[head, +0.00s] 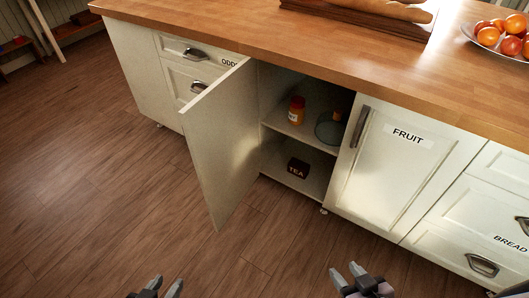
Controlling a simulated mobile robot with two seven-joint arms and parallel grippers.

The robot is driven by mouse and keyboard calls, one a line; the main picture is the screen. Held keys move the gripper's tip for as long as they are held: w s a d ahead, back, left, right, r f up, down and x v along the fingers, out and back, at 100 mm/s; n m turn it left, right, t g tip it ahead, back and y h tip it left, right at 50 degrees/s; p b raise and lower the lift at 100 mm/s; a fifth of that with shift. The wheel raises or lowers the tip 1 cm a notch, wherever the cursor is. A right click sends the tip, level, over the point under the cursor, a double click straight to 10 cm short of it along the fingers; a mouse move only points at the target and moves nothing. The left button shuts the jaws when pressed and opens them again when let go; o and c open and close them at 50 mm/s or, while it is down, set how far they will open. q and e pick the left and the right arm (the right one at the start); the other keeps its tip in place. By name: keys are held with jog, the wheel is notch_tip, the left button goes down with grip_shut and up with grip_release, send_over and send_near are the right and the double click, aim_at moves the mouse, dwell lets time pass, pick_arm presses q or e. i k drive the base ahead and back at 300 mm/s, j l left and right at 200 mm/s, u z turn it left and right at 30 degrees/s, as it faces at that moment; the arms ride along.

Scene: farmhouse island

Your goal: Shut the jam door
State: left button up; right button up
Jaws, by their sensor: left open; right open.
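A cream cabinet door (222,142) stands wide open, hinged on the left of its compartment and swung out toward me. Its outer face and any label are turned away from view. The open compartment (273,90) shows a shelf with an orange jar (296,110) and a grey-green round item (329,128), and a dark box marked TEA (298,168) below. My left gripper (163,284) is open and empty at the bottom edge, below the door. My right gripper (346,270) is open and empty at the bottom, in front of the cabinets and touching nothing.
The closed FRUIT door (395,165) is right of the opening, with BREAD drawers (470,225) beyond. ODDS drawers (192,55) are on the left. The wooden countertop (290,42) holds a fruit bowl (482,39) and a bread board. The floor (90,190) is clear.

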aim_at(220, 127)
jog(key=z, duration=1.3)
jog(key=j+z, duration=0.4)
jog(key=j, duration=0.2)
jog(key=k+j, duration=0.1)
jog(key=j, duration=1.1)
jog(key=k+j, duration=0.15)
jog(key=j, duration=1.1)
jog(key=k+j, duration=0.15)
jog(key=j, duration=0.45)
jog(key=j+z, duration=0.1)
jog(key=j, duration=0.5)
jog(key=k, duration=0.05)
